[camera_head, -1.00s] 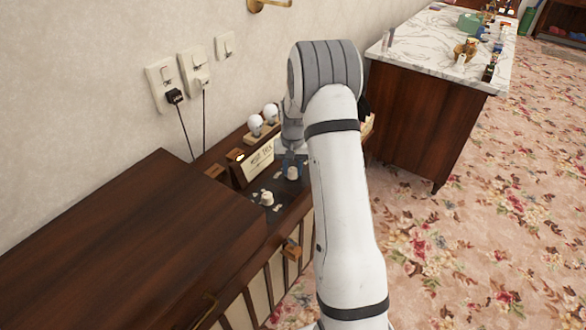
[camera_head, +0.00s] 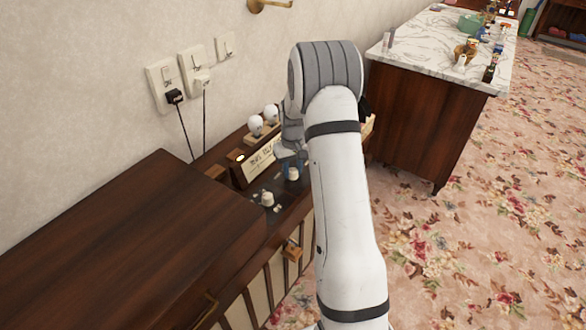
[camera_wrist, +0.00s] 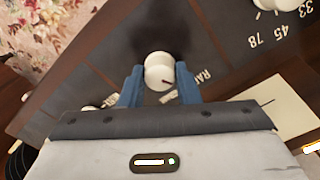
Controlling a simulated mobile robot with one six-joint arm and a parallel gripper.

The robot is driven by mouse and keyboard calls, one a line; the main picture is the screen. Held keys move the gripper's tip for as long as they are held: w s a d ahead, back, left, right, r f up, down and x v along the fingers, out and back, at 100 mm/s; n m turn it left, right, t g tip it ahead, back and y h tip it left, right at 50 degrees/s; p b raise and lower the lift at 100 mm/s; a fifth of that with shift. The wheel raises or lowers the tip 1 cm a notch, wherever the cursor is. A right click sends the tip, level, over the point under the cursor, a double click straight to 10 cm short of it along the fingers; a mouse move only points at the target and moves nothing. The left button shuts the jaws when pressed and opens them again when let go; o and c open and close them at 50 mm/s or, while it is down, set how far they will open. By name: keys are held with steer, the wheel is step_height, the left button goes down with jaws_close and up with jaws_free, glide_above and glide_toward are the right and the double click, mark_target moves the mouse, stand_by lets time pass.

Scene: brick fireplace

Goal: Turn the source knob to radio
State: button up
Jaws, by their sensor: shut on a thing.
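A round cream knob (camera_wrist: 158,70) stands on a dark control panel in the wrist view. A small dark mark on it points down and right, toward the side with a pale label (camera_wrist: 206,75) starting "RA"; my finger hides the rest. My gripper (camera_wrist: 160,88) has its two blue fingers shut on this knob, one on each side. In the head view the held knob (camera_head: 293,175) is the farther of two on the console (camera_head: 180,220), and my gripper (camera_head: 291,160) reaches down to it, partly hidden by my arm.
A second cream knob (camera_head: 267,199) stands nearer on the panel; in the wrist view a knob (camera_wrist: 270,4) sits beside 33, 45 and 78. A pale lettered display (camera_head: 260,160) and two white round pieces (camera_head: 263,120) are behind. A marble-topped cabinet (camera_head: 430,45) stands right.

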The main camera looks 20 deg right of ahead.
mark_target(293, 169)
steer(key=shift+w+r, duration=0.15)
steer(key=o, duration=1)
step_height(293, 169, up, 7)
steer(key=shift+f, duration=0.15)
steer(key=shift+r, duration=0.45)
